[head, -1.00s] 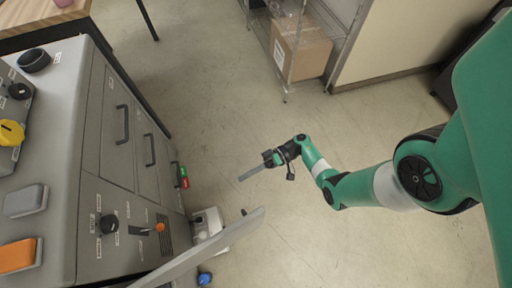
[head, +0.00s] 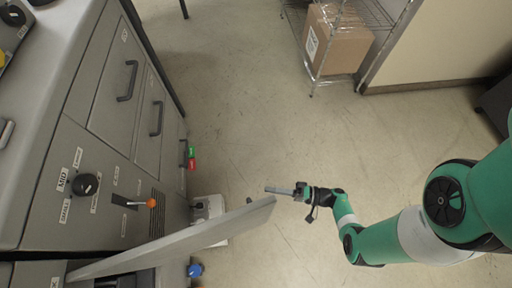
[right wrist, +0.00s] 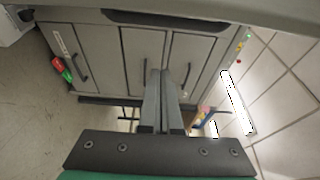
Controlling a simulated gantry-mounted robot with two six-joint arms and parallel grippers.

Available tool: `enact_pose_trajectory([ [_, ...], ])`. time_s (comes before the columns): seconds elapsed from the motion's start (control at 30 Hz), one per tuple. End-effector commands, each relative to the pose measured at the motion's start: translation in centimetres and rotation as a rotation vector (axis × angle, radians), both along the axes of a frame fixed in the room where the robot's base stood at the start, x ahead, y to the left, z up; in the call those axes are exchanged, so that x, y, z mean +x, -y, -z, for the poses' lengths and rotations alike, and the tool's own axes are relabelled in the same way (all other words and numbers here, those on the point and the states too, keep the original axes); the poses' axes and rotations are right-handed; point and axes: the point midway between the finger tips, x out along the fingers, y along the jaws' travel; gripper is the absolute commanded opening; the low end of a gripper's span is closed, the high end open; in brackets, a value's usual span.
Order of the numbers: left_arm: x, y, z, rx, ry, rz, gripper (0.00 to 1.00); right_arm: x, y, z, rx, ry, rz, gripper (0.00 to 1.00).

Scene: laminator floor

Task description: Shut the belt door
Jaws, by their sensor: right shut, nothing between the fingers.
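The belt door appears to be the long light-grey panel (head: 180,242) in the head view. It stands open, swung out from the front of the grey machine (head: 40,170), with its free end pointing right into the aisle. My right gripper (head: 268,189) appears just beyond that free end, its fingers pointing left; I cannot tell whether they touch the panel. In the right wrist view the right gripper (right wrist: 166,75) is shut and empty, the two fingers side by side in front of grey cabinet fronts. I cannot clearly identify the door in that view. My left gripper is not in view.
The machine front has a dark knob (head: 86,184), an orange-tipped lever (head: 151,203) and drawer handles (head: 128,81). A blue object (head: 195,270) lies low beside the door. A wire rack (head: 318,78) with a cardboard box (head: 337,40) stands at the back. Floor between is clear.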

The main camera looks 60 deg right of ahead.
Motion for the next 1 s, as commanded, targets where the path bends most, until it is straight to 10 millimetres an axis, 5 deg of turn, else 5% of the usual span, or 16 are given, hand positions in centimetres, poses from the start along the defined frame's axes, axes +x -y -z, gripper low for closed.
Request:
enact_pose_trajectory([
  [0.5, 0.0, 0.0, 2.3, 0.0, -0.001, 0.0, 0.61, 6.4, -2.1, 0.2, 0.001, 0.002, -0.008, 0.0],
  [0.7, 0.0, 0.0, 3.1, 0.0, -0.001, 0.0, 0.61, 4.7, -4.5, 0.3, 0.002, -0.001, -0.002, 0.0],
  [1.0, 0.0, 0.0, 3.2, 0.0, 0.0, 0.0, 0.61, 4.1, -5.2, 0.0, 0.002, -0.001, 0.001, 0.0],
])
